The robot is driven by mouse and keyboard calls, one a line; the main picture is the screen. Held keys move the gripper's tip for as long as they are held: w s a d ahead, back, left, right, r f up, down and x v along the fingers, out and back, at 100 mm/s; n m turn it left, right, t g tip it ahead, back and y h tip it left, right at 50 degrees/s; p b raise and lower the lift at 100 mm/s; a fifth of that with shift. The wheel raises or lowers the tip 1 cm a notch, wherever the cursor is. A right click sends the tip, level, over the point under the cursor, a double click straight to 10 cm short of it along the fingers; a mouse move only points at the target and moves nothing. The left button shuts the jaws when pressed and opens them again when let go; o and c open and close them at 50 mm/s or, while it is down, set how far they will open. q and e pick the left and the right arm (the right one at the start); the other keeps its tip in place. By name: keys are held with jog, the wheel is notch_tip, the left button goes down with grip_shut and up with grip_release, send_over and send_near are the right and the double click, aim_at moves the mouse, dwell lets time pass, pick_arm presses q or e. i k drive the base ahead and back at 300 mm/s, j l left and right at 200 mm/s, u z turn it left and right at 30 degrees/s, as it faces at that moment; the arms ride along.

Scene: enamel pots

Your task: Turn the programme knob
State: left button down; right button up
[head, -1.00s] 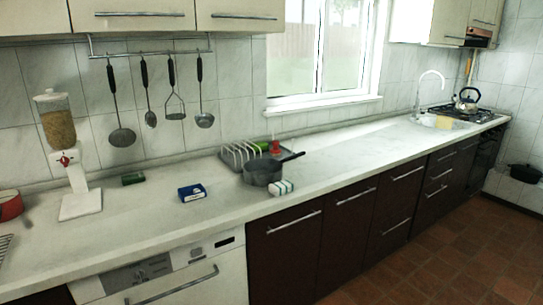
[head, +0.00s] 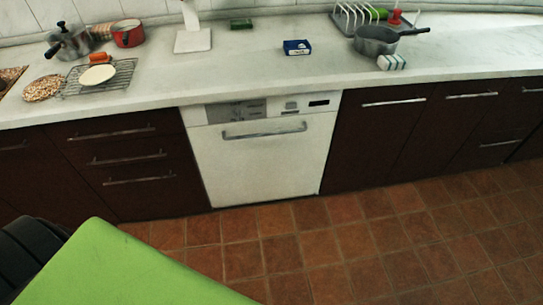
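A white dishwasher (head: 262,165) is built in under the counter, in the middle of the head view. Its door is shut, with a horizontal bar handle (head: 263,131). A control panel (head: 236,111) runs along its top edge, with a grey section at the left and a small dark display (head: 318,103) at the right. The programme knob is too small to make out for certain. Neither of my grippers is in view.
The white counter (head: 230,73) carries a blue box (head: 297,47), a grey pan (head: 378,42), a red pot (head: 127,36) and a wire rack (head: 110,84). A green surface (head: 125,270) fills the lower left. Tiled floor (head: 350,235) before the dishwasher is clear.

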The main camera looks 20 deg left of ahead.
aim_at(236, 113)
jog(key=i, duration=0.95)
